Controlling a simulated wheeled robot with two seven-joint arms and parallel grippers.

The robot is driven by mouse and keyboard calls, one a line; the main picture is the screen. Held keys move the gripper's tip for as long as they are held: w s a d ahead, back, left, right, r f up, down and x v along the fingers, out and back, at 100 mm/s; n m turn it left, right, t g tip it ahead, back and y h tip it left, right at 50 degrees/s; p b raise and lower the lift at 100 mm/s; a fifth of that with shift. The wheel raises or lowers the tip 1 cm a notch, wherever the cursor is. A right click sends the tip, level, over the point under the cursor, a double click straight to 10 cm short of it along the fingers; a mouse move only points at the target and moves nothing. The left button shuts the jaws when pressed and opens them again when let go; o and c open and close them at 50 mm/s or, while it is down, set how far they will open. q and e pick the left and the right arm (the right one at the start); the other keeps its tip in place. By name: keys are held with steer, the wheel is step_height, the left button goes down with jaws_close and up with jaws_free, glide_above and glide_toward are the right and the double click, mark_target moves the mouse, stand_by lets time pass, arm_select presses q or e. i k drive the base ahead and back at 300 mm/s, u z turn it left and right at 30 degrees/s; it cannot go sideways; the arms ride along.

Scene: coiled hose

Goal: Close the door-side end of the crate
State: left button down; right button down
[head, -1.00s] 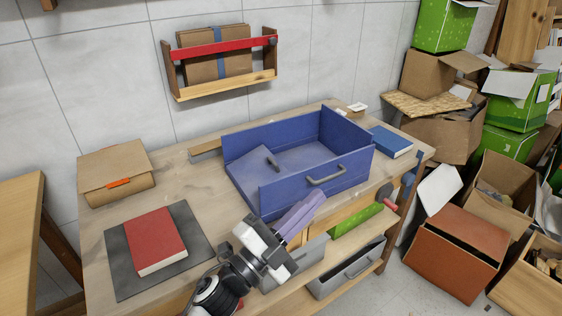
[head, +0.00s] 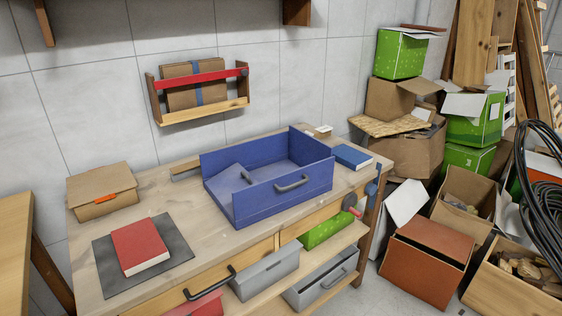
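The blue crate (head: 262,207) stands on the workbench. Its long front wall carries a grey handle (head: 291,184). Its long back wall (head: 245,152) and right end (head: 311,148) stand upright. The left end of the crate is open. A blue panel (head: 226,181) with a dark handle (head: 246,178) lies low and slanted at that end, inside the walls. I cannot tell which end is the door side, as no door is in view. Neither of my grippers is in view.
On the workbench (head: 190,205), a cardboard box (head: 100,194) and a red book (head: 140,247) on a dark mat (head: 177,245) lie left. A blue book (head: 352,156) lies right. Boxes crowd the right floor beside a black coiled hose (head: 540,180). Grey drawers (head: 268,272) sit below.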

mark_target(235, 177)
steer(key=z, duration=1.85)
steer(key=i, duration=1.2)
steer(key=u, duration=2.05)
